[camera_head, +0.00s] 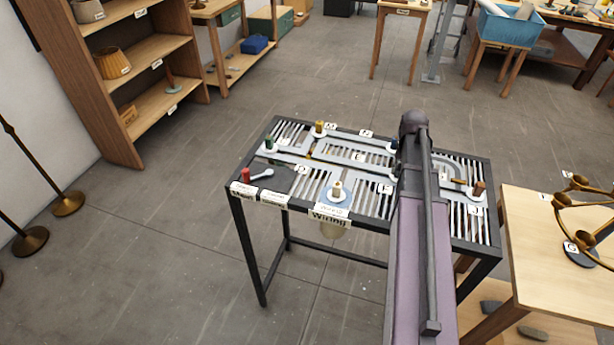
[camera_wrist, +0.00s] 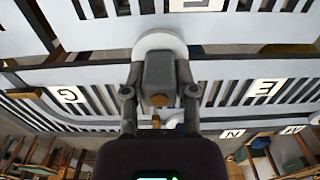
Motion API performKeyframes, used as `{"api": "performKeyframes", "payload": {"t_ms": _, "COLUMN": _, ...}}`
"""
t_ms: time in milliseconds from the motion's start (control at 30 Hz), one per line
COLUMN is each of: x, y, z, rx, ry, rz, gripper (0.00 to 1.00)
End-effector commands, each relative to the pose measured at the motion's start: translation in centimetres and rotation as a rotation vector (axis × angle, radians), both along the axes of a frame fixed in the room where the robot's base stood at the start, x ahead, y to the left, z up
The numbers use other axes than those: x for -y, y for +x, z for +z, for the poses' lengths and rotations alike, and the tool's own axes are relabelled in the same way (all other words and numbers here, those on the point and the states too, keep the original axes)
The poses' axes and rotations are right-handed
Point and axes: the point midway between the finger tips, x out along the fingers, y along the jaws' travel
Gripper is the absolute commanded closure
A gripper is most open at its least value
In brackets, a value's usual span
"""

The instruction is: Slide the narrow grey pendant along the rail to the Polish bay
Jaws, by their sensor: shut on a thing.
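In the wrist view, my gripper (camera_wrist: 160,90) is shut on a grey block-like piece (camera_wrist: 159,70) above a pale round disc (camera_wrist: 160,41). I take this piece to be the narrow grey pendant's top; its lower part is hidden. The disc sits at the pale rail plate (camera_wrist: 215,73) between slotted panels. In the head view, my arm covers the gripper and the held piece. The rail (camera_head: 340,152) runs over a black-framed stand (camera_head: 259,262). A "Wiring" sign (camera_head: 328,217) is at its front edge. Signs at the front left (camera_head: 273,198) are too small to read surely.
Several coloured knobs stand along the rail: red (camera_head: 245,175), green (camera_head: 268,143), yellow (camera_head: 319,128), cream (camera_head: 337,188) and brown (camera_head: 478,188). A wooden table (camera_head: 530,225) with a brass lamp (camera_head: 584,212) is close on the right.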

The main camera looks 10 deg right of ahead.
Motion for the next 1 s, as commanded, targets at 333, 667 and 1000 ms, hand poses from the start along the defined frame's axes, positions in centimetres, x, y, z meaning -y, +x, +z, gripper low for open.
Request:
{"api": "performKeyframes", "payload": {"t_ms": 333, "x": 2.2, "y": -1.3, "z": 0.0, "rx": -0.001, "ry": -0.002, "rz": -0.002, "gripper": 1.00}}
{"api": "performKeyframes", "payload": {"t_ms": 667, "x": 4.2, "y": -2.5, "z": 0.0, "rx": -0.001, "ry": -0.002, "rz": -0.002, "gripper": 1.00}}
{"api": "performKeyframes", "payload": {"t_ms": 1000, "x": 6.3, "y": -3.6, "z": 0.0, "rx": -0.001, "ry": -0.002, "rz": -0.002, "gripper": 1.00}}
